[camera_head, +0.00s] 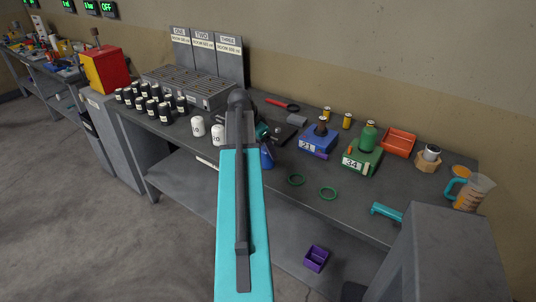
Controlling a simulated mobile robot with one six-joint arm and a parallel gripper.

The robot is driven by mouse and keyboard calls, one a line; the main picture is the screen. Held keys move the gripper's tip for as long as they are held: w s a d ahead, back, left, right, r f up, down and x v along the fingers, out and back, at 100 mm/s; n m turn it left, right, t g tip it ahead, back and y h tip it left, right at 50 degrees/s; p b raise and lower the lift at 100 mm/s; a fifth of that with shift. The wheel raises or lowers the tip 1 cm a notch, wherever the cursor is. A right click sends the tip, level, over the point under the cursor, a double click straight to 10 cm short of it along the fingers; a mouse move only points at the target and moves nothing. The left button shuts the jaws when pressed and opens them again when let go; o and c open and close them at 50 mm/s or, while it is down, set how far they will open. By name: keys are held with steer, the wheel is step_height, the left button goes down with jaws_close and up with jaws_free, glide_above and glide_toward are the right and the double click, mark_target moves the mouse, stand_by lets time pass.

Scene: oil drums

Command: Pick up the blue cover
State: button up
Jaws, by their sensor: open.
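A small blue piece (267,158), which may be the blue cover, shows just right of my turquoise arm, near the front edge of the bench. Its left side is hidden by the arm, so I cannot tell its full shape. A blue box (312,146) marked 21 stands farther right with a dark bottle on it. My gripper (272,133) shows only in part beside the arm, close above the blue piece. It is open; its fingertips are not clear, and I cannot tell whether it touches anything.
A purple bin (316,258) sits below. Floor at left is clear.

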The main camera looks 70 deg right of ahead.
steer(key=shift+p+x, duration=0.7)
steer(key=shift+x, duration=1.15)
steer(key=shift+w, duration=0.1)
steer(key=c, duration=1.3)
steer(key=shift+r, duration=0.2)
steer(key=shift+c, duration=0.2)
steer(key=shift+r+b, duration=0.95)
steer(key=shift+r, duration=0.6)
steer(key=w+a+r+b, duration=0.1)
steer(key=a+b, duration=0.3)
steer(key=a, duration=1.2)
steer(key=shift+w+r, duration=0.25)
steer(key=shift+w, duration=0.3)
